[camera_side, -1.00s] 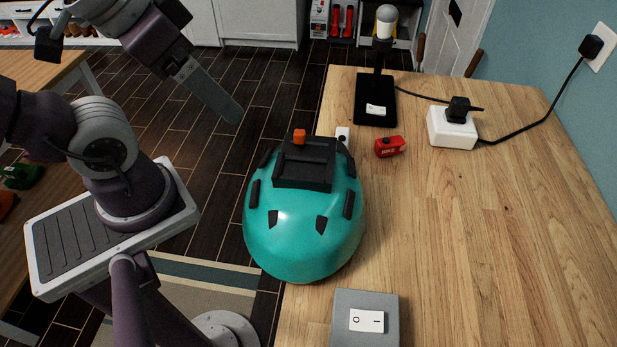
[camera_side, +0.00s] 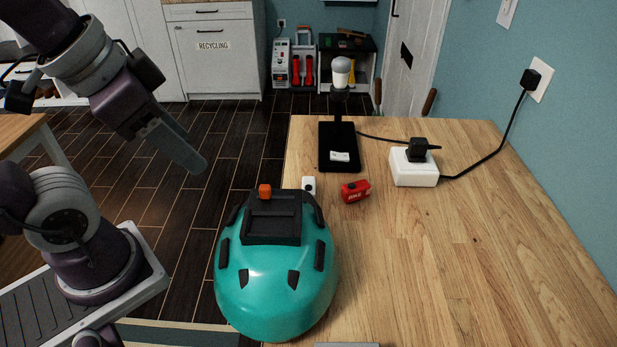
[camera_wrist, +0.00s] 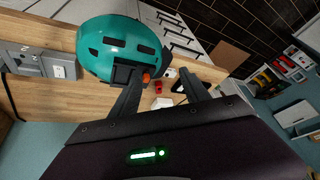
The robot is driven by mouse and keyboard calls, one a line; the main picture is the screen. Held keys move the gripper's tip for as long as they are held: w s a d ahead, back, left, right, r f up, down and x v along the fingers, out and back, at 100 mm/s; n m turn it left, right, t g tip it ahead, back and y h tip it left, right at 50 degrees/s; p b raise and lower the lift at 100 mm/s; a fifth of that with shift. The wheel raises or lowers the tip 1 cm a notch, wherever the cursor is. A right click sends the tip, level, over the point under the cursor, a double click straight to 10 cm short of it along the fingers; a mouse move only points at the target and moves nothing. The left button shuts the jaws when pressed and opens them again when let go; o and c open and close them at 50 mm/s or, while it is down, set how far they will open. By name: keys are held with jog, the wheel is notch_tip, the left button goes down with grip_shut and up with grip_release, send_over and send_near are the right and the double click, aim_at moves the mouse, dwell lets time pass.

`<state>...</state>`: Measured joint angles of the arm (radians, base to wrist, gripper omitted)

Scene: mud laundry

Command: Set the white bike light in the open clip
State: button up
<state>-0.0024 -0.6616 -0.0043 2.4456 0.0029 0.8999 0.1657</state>
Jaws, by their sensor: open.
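The small white bike light (camera_side: 309,185) stands on the wooden bench just behind and right of the teal helmet (camera_side: 275,285). It also shows in the wrist view (camera_wrist: 170,72). A black clip (camera_side: 272,222) with an orange tab (camera_side: 265,191) sits on top of the helmet. Its tray looks empty, and the tab stands up at its far edge. In the wrist view the clip (camera_wrist: 124,76) is near the left finger. My gripper (camera_side: 195,165) is open and empty, in the air left of the helmet and above the floor. Both fingers show in the wrist view (camera_wrist: 160,72).
A red bike light (camera_side: 355,191) lies right of the white one. Behind them stand a lamp on a black base (camera_side: 338,155) and a white power box (camera_side: 413,167) with a cord to the wall. The bench's right side is clear.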

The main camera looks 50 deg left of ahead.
jog(key=w+m, duration=0.3)
jog(key=w+m+g, duration=0.1)
jog(key=w+m, duration=0.2)
jog(key=w+m+g, duration=0.1)
jog(key=w+m, duration=0.1)
jog(key=w, duration=0.1)
jog(key=shift+w+f+m, duration=0.1)
jog(key=shift+f+m, duration=0.25)
jog(key=shift+m, duration=0.05)
jog(key=shift+c, duration=0.9)
jog(key=m+g, duration=0.3)
jog(key=m, duration=1.3)
send_over(309, 185)
jog(key=f, duration=1.2)
jog(key=shift+w+a+f, duration=0.15)
jog(key=shift+w+a, duration=0.05)
jog(key=shift+a, duration=0.1)
jog(key=shift+w+f, duration=0.1)
jog(key=shift+f, duration=0.25)
notch_tip(309, 185, down, 8)
jog(key=shift+r, duration=0.2)
jog(key=c, duration=0.9)
jog(key=shift+o, duration=0.2)
jog(key=shift+r, duration=0.1)
jog(key=shift+r, duration=2.95)
